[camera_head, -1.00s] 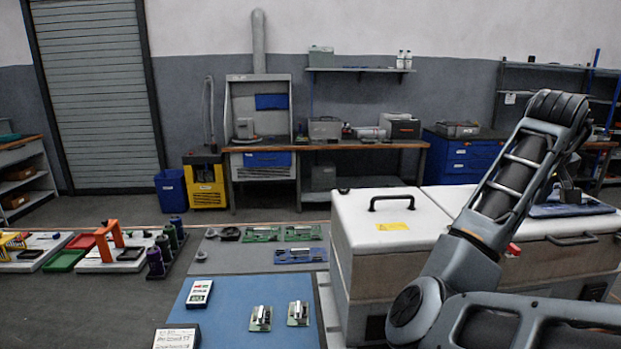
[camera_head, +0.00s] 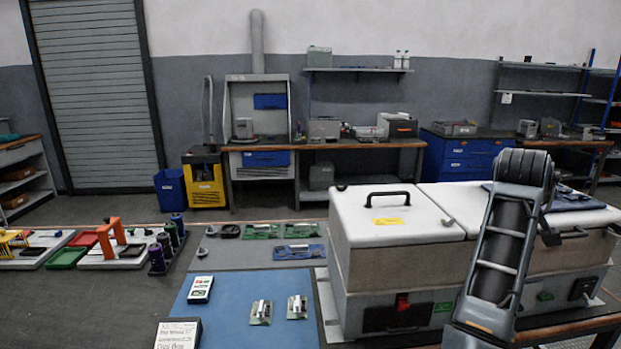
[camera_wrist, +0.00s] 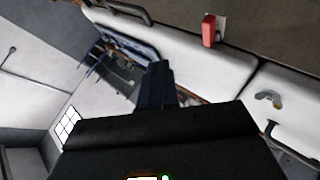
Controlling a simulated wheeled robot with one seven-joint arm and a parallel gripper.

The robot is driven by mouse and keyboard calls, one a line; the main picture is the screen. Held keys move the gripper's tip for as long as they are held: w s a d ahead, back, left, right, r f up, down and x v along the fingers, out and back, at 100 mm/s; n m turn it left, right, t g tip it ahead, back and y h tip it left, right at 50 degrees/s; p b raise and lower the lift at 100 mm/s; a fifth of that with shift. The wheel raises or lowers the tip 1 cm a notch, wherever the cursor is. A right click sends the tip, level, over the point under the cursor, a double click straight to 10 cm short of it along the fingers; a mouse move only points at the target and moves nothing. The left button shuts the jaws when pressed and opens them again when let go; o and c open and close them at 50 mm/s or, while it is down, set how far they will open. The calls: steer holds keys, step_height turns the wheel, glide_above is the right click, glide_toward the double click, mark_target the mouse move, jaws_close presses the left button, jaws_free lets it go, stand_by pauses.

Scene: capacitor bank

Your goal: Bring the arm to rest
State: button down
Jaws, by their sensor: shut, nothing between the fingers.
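My arm (camera_head: 500,245) rises at the right of the head view, in front of a large white-topped box (camera_head: 392,250). Its upper link stands nearly upright, with a dark ribbed joint at the top. My gripper (camera_wrist: 155,72) shows in the wrist view as a dark narrow pair of fingers, shut and empty. In the head view the fingers cannot be made out behind the arm. The wrist view is tilted and shows pale box surfaces and a red latch (camera_wrist: 209,30) beyond the fingers; no contact with them shows.
The box has a black lid handle (camera_head: 392,197) and stands close behind my arm. A blue mat (camera_head: 225,318) at the front holds a meter (camera_head: 200,289) and two small boards. Green and blue circuit boards lie on the grey mat (camera_head: 225,258). Open floor lies beyond the bench.

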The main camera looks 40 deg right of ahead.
steer(key=a+f+n+t+y, duration=0.1)
steer(key=a+f+n+t, duration=0.35)
steer(key=a+f, duration=0.55)
steer(key=a+f+n+t+y, duration=0.1)
steer(key=a+f+n+t, duration=0.4)
steer(key=a, duration=1)
steer(key=s+a+r+m+t+y, duration=0.2)
steer(key=s+a+y, duration=0.6)
steer(key=s+a, duration=1.2)
steer(key=a+m+t, duration=0.1)
steer(key=a+t, duration=0.1)
steer(key=a, duration=0.2)
steer(key=shift+s+a+y, duration=0.15)
steer(key=shift+y, duration=0.25)
